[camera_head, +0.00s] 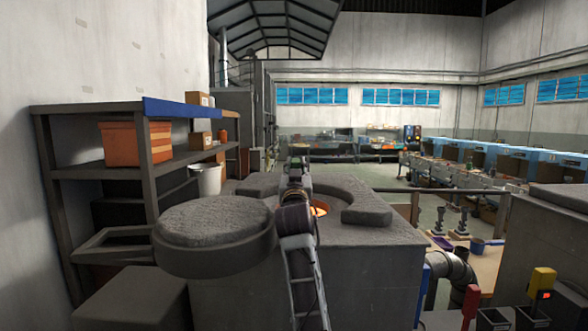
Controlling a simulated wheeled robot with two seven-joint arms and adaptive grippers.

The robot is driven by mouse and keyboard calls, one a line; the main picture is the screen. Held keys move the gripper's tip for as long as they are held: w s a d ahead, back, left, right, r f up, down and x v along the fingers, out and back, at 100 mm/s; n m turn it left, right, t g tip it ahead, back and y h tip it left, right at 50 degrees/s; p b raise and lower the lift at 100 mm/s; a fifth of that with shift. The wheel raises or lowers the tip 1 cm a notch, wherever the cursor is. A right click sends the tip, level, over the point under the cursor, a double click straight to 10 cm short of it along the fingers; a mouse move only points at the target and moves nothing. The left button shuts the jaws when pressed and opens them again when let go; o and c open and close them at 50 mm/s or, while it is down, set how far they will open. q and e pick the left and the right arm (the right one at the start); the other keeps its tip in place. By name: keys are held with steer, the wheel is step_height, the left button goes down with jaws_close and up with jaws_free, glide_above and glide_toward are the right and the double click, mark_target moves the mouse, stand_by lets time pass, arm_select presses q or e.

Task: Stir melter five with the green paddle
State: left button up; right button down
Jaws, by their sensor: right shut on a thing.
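A grey stone-like melter (365,252) stands in front of me, with a raised ring around its mouth and an orange glow inside. Its thick round lid (215,225) is swung off to the left, leaving the mouth uncovered. My right arm reaches up from the bottom middle, and my right gripper (298,160) is over the melter's mouth. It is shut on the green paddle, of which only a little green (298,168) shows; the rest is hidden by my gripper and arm. I cannot tell whether the paddle touches the melt. I see no number on the melter. My left gripper is not in view.
Red (470,303), yellow (541,288) and blue (421,292) handles stand at lower right near dark holders. A pipe (453,270) runs beside the melter. A shelf (95,170) with an orange crate (135,143) stands left. Another grey block (550,235) is at right.

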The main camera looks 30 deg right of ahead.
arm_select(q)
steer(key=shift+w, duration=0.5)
arm_select(e)
steer(key=shift+s, duration=0.15)
steer(key=shift+d, duration=0.15)
arm_select(q)
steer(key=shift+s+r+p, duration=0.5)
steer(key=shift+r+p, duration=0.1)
steer(key=shift+p, duration=0.05)
arm_select(e)
steer(key=shift+s+d+r, duration=0.1)
steer(key=shift+s+d, duration=0.45)
steer(key=shift+d, duration=0.3)
steer(key=shift+s+d, duration=0.5)
steer(key=shift+d, duration=0.3)
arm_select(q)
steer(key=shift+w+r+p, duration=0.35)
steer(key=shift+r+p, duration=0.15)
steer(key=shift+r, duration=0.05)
arm_select(e)
steer(key=w+d, duration=0.2)
steer(key=d, duration=0.1)
steer(key=shift+w+d, duration=0.1)
steer(key=shift+w, duration=0.25)
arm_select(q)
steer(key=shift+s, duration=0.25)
